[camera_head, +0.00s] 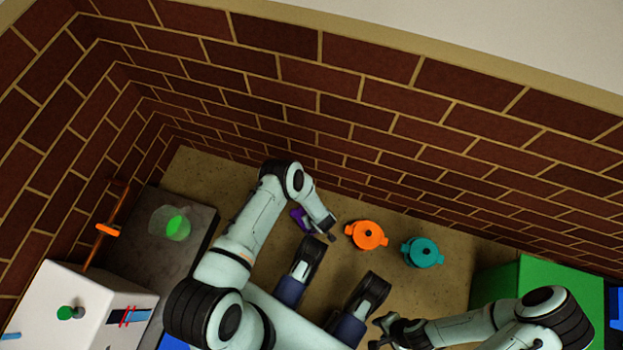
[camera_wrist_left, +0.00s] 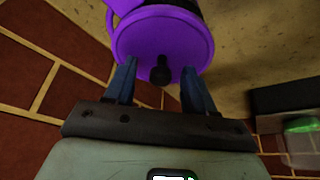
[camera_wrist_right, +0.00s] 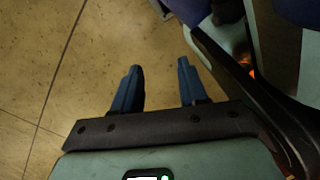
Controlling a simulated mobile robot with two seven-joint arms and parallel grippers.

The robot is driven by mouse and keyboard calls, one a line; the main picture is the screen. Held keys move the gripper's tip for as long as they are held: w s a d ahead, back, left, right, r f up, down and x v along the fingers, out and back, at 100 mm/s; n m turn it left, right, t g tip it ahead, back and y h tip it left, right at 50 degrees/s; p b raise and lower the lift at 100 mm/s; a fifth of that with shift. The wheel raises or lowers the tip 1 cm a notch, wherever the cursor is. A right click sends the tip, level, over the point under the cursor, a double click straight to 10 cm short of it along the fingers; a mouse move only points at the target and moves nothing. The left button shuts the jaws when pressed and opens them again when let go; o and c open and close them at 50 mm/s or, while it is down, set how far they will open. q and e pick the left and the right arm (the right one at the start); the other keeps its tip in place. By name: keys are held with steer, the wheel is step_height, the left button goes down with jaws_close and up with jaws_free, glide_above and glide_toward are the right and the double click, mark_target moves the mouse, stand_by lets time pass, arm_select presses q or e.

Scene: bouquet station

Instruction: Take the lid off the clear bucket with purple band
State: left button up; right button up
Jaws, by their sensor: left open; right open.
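The purple lid (camera_wrist_left: 165,40) fills the top of the left wrist view, with a black knob (camera_wrist_left: 160,72) facing my gripper. A purple loop shows at its left; the bucket body behind it is mostly hidden. In the head view the purple piece (camera_head: 298,217) is partly covered by my left arm. My left gripper (camera_wrist_left: 158,78) is open, with its fingertips on either side of the knob and apart from it; whether they touch the lid I cannot tell. My right gripper (camera_head: 384,330) is open and empty; its fingers (camera_wrist_right: 159,68) show over bare floor.
An orange lidded pot (camera_head: 367,235) and a teal lidded pot (camera_head: 422,252) stand right of the purple piece. A green box (camera_head: 552,285) is at the right. A dark block (camera_head: 150,265) bears a clear green-centred object (camera_head: 170,223). A white box (camera_head: 95,300) and brick walls enclose the left.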

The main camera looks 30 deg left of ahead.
arm_select(q)
jaws_close()
